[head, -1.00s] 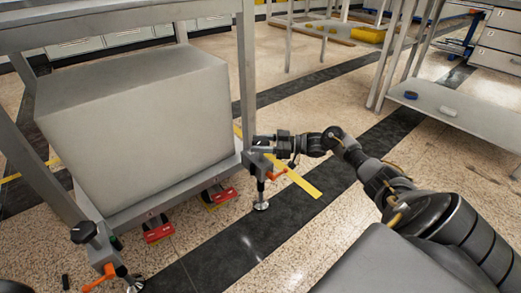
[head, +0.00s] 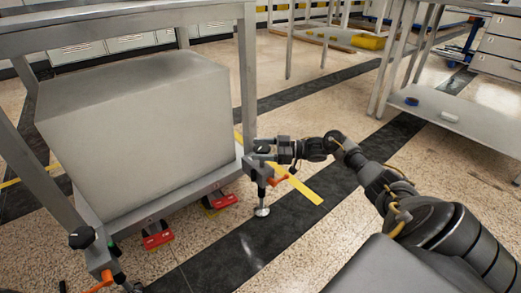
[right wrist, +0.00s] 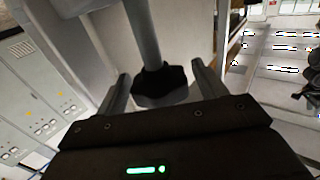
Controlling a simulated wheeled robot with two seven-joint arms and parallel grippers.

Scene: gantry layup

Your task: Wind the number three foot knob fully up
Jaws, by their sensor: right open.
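A black foot knob (head: 263,150) tops the foot at the frame's near right corner. The levelling foot (head: 262,210) stands on the floor below it, with an orange lever (head: 278,181) at its side. In the right wrist view the dark lobed knob (right wrist: 160,84) sits around a grey stem. My right gripper (head: 264,146) is at this knob. Its open fingers (right wrist: 161,90) lie on either side of the knob, with gaps visible. A second foot knob (head: 82,237) stands at the near left corner. I cannot read any foot numbers. My left gripper is not in view.
The metal frame (head: 247,80) holds a large grey block (head: 140,140) on its lower shelf. Red castor parts (head: 158,240) show under the shelf. Another bench (head: 470,122) stands at the right. The floor between is open, with dark bands and yellow tape.

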